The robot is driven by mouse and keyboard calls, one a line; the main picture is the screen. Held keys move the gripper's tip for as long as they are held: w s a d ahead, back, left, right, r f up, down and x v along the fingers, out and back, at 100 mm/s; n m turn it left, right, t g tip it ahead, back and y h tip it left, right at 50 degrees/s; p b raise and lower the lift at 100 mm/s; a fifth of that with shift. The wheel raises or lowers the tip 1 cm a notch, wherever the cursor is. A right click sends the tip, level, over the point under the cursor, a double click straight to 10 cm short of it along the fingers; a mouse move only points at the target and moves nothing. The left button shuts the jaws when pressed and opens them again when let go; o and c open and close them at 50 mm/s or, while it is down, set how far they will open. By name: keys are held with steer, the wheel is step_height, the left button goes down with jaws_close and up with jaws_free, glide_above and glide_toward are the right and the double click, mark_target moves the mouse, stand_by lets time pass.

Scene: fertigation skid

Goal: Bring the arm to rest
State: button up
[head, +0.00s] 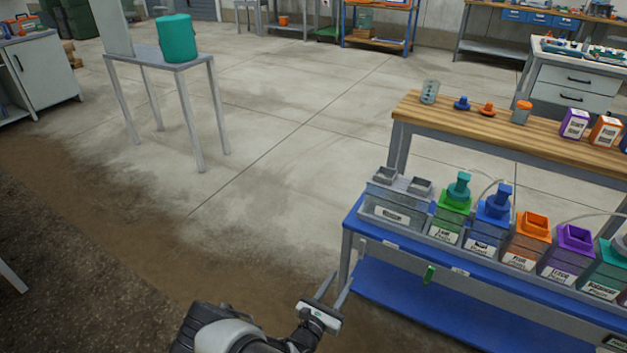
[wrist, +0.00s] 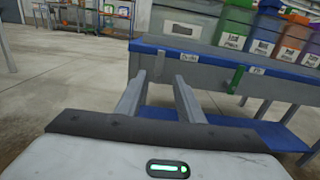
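My gripper (head: 335,290) is at the bottom middle of the head view, beside the left end of the blue skid bench (head: 405,257). It is held a little in front of the bench's frame. In the wrist view its two grey fingers (wrist: 158,92) stand apart with nothing between them. My gripper is open and empty. The fingers point toward the grey and blue front rail of the bench (wrist: 210,68), and I cannot tell how wide the gap to it is.
Several labelled tanks stand on the bench, among them a green one (head: 448,221) and an orange one (head: 527,240). A wooden-topped table (head: 450,113) with bottles and boxes is behind. A small table (head: 150,58) holds a teal canister (head: 175,38).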

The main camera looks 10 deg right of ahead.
steer(key=s+d+r+m+g, duration=0.2)
steer(key=r+m+g, duration=0.35)
steer(key=r, duration=0.35)
steer(key=s+d+r+m+g, duration=0.1)
steer(key=s+r+m+g, duration=0.25)
steer(key=r+m, duration=0.4)
steer(key=s+d+r+m+g, duration=0.1)
steer(key=d+r+m+g, duration=0.1)
steer(key=r+m+g, duration=0.55)
steer(key=s+a+r+m+t+y, duration=0.3)
steer(key=s+r+m+t+y, duration=0.15)
steer(key=s+r, duration=0.6)
steer(key=s+a+r+m+t+y, duration=0.35)
steer(key=s+r+y, duration=0.3)
steer(key=r, duration=0.75)
step_height(320, 180, up, 27)
steer(key=s+p, duration=0.1)
steer(key=p, duration=2.6)
steer(key=shift+r+p, duration=0.2)
steer(key=shift+p, duration=0.1)
